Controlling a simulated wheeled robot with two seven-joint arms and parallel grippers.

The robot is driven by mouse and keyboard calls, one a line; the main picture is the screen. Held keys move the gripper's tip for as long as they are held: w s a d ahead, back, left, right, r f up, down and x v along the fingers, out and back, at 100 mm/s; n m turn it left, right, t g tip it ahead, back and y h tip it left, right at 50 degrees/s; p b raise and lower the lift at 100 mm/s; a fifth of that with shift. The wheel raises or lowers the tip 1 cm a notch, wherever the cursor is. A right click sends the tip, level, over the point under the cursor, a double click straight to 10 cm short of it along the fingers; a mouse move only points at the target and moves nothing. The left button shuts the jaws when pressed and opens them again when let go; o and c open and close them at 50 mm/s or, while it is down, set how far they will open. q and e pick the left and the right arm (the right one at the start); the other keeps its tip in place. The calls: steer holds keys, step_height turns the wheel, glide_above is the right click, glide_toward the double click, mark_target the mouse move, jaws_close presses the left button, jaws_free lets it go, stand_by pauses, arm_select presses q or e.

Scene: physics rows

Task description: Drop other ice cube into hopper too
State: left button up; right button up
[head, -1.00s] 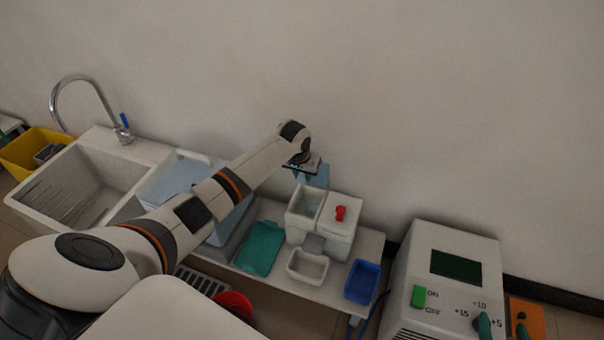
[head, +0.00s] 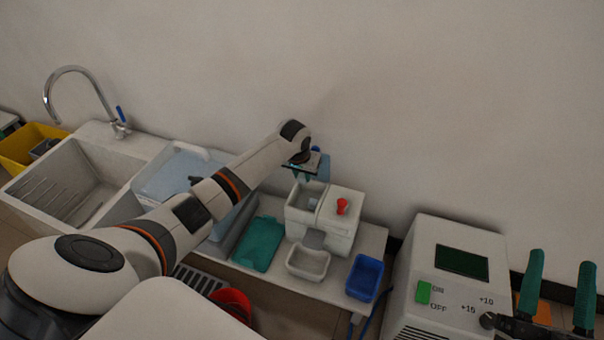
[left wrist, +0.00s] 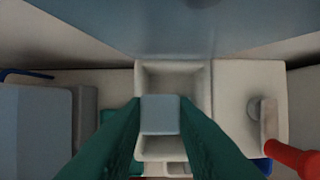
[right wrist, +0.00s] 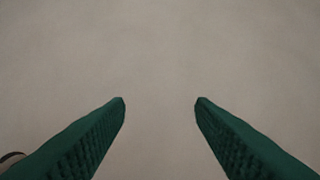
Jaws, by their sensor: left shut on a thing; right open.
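In the left wrist view, a pale blue ice cube (left wrist: 160,116) sits between the green fingers of my left gripper (left wrist: 160,100), which is shut on it. The cube is over the front part of the white hopper (left wrist: 205,85), whose square opening shows behind it. In the head view, my left gripper (head: 303,176) is above the hopper (head: 291,212) of the white machine. A small pale blue patch shows at the hopper's opening; I cannot tell whether it is the held cube. My right gripper (head: 562,260) is open and empty at the far right; its wrist view (right wrist: 160,103) shows only plain wall.
The machine has a red knob (head: 342,206) right of the hopper and a white tray (head: 291,264) in front. A teal tray (head: 259,244), a blue bin (head: 364,278) and a sink (head: 28,190) stand nearby. A grey box with a screen (head: 462,262) is at right.

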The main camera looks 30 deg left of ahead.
arm_select(q)
steer(key=shift+f, duration=0.1)
arm_select(e)
steer(key=shift+s+r+t, duration=0.3)
steer(key=shift+r+t, duration=0.1)
steer(key=shift+r, duration=0.1)
arm_select(q)
steer(key=o, duration=1)
steer(key=shift+o, duration=0.2)
steer(key=p+v, duration=0.5)
steer(key=v, duration=0.7)
arm_select(e)
steer(key=s+d+f+g+h, duration=0.1)
steer(key=f+g+h, duration=0.1)
steer(key=f+g, duration=0.4)
steer(key=s+d+f+g+h, duration=0.1)
steer(key=d+f+g+h, duration=0.1)
steer(key=f+g, duration=0.5)
steer(key=shift+d+f+m+g, duration=0.2)
steer(key=shift+f+m+g, duration=0.1)
steer(key=shift+f, duration=1.9)
